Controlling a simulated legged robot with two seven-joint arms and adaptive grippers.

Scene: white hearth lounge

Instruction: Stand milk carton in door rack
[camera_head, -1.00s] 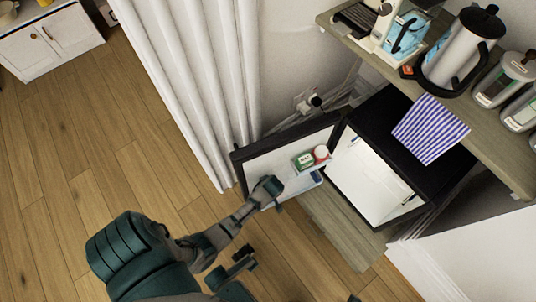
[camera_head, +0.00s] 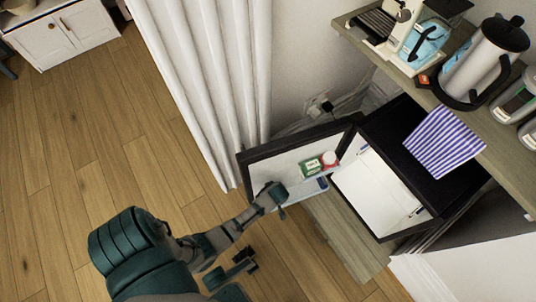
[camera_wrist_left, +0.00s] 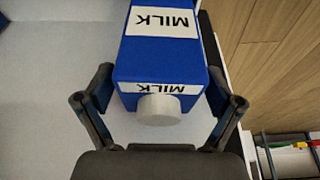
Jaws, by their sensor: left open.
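The milk carton (camera_wrist_left: 160,55) is blue with white MILK labels and a white cap (camera_wrist_left: 159,108). In the left wrist view its capped end points toward my left gripper (camera_wrist_left: 160,92), whose open fingers are on either side of it. In the head view my left gripper (camera_head: 276,196) is at the open fridge door's inner side, and a blue piece, likely the carton (camera_head: 317,185), shows low on the door. The open door (camera_head: 287,168) has a white inner panel. How the carton's far end rests is hidden.
A green box (camera_head: 312,165) and a red-and-white container (camera_head: 330,158) stand on the door above the blue piece. The fridge (camera_head: 440,205) is open below a counter (camera_head: 505,135). A white curtain (camera_head: 205,90) hangs beside the door. Wooden floor (camera_head: 75,150) is clear at left.

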